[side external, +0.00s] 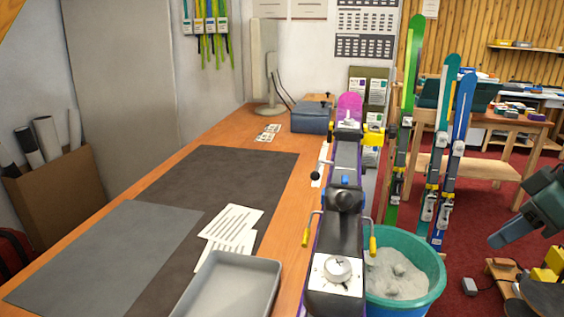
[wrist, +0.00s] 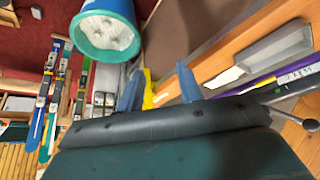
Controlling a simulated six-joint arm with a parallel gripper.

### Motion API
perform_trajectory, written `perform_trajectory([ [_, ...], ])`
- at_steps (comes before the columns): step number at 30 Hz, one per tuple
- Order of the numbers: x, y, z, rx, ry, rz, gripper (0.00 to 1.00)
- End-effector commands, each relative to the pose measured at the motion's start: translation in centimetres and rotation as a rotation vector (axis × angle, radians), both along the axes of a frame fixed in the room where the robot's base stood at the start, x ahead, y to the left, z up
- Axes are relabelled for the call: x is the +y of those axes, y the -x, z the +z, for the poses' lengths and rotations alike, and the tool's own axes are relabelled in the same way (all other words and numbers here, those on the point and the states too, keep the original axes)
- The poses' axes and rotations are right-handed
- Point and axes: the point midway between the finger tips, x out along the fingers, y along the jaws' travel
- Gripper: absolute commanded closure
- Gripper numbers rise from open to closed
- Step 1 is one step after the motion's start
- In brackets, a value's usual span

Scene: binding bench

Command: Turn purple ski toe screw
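The purple ski (side external: 349,104) lies lengthwise along the bench's right edge, purple tip at the far end, in the side view. A black binding part (side external: 345,200) sits midway along it. Nearer the camera, a white plate carries a round silver screw head (side external: 337,269) with a cross mark; I cannot tell for sure that it is the toe screw. The ski's purple edge (wrist: 262,84) shows at right in the wrist view. My gripper (side external: 500,236) is at the right edge, well apart from the ski. Its blue fingers (wrist: 158,74) are spread, with nothing held between them.
A teal bucket (side external: 408,262) of grey material stands right of the ski. Yellow-tipped handles (side external: 305,237) stick out beside the ski. A grey tray (side external: 228,286) and papers (side external: 230,228) lie on the bench. Upright skis (side external: 455,150) stand behind the bucket.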

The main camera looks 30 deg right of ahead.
Motion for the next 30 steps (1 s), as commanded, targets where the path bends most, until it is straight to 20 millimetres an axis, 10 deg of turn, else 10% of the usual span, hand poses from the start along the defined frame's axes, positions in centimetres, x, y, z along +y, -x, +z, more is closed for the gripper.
perform_trajectory([
  [14,0.6,-2.6,0.6,-0.02,0.005,0.072,0.54],
  [30,1.9,-15.4,2.4,-0.197,-0.054,0.405,0.54],
])
